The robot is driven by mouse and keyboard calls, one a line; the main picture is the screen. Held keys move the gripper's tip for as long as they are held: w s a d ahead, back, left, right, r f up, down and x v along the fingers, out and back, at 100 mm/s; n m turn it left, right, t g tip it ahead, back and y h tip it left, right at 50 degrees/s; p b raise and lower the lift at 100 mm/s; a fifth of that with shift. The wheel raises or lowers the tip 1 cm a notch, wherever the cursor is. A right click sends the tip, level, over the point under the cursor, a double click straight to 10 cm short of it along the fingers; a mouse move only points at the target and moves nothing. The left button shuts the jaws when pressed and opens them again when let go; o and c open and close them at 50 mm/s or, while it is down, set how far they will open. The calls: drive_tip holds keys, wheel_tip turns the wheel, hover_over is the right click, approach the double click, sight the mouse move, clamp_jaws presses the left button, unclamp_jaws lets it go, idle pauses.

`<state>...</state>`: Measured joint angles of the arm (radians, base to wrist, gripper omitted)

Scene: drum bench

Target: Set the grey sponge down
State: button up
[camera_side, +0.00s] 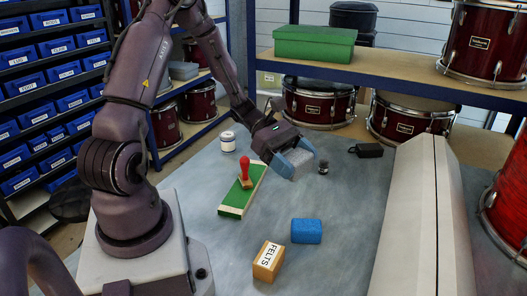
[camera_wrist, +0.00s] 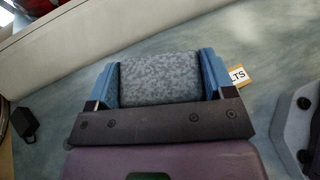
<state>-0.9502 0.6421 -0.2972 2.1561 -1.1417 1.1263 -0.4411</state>
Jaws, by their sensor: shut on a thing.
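The grey sponge (camera_side: 303,173) is between the blue fingers of my gripper (camera_side: 296,166), over the far middle of the grey bench. In the wrist view the speckled grey sponge (camera_wrist: 158,80) fills the space between both blue fingers of my gripper (camera_wrist: 160,72), which are shut on its sides. The fingers and the sponge look close to the bench surface. I cannot tell whether the sponge's underside touches it; that underside is hidden in both views.
A red-handled stamp (camera_side: 245,172) is on a green strip (camera_side: 238,198) left of my gripper. A white jar (camera_side: 228,141), small dark knob (camera_side: 323,167), blue block (camera_side: 306,231) and FELTS box (camera_side: 268,261) stand around. A long pale case (camera_side: 430,215) bounds the right.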

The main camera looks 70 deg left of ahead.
drive_tip(key=s+a+f+m+g, duration=0.3)
drive_tip(key=s+f+m+g, duration=0.4)
drive_tip(key=s+m+g, duration=0.45)
drive_tip(key=s+a+r+m+g+y, duration=0.15)
drive_tip(key=a+m+g+y, duration=0.25)
drive_tip(key=a+m+y, duration=0.4)
drive_tip(key=s+a+m+g+y, duration=0.2)
drive_tip(key=a+m+g+y, duration=0.2)
drive_tip(key=a+m+y, duration=0.45)
drive_tip(key=w+a+r+m+t+y, duration=0.6)
drive_tip(key=w+a+m+t+y, duration=0.25)
drive_tip(key=w+m+t, duration=0.35)
drive_tip(key=shift+m+t, duration=0.55)
drive_tip(key=shift+m, duration=0.25)
drive_tip(key=w+a+f, duration=0.2)
drive_tip(key=a+f, duration=0.1)
drive_tip(key=f, duration=0.1)
drive_tip(key=w+a+f, duration=0.3)
drive_tip(key=f, duration=0.2)
drive_tip(key=w+a+f, duration=0.2)
drive_tip(key=a+f, duration=0.2)
drive_tip(key=f, duration=0.1)
drive_tip(key=shift+w+a, duration=0.1)
drive_tip(key=shift+w, duration=0.1)
drive_tip(key=shift+w+a+f, duration=0.2)
drive_tip(key=shift+a+f, duration=0.05)
drive_tip(key=shift+f, duration=1.6)
